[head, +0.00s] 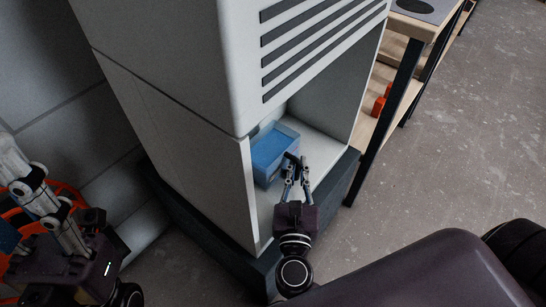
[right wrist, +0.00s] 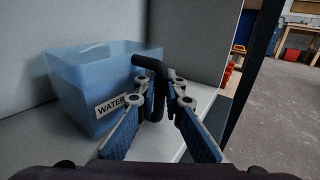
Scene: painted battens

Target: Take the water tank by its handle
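The water tank (right wrist: 95,85) is a translucent blue box with a "WATER" label. It sits on the floor of the white cabinet's open bay, and its blue body also shows in the head view (head: 272,150). Its black handle (right wrist: 150,64) sticks out from the front towards my right gripper. My right gripper (right wrist: 163,88) reaches into the bay, its fingertips on either side of the handle's bar. A gap between the fingers shows in the head view (head: 297,170), so it looks open around the handle; contact is hard to make out.
The white cabinet's side wall (head: 252,190) stands close left of my right gripper, and a louvred panel (head: 310,45) hangs above the bay. A wooden shelf with black legs (head: 385,120) holds orange things to the right. Grey floor (head: 470,130) lies clear beyond.

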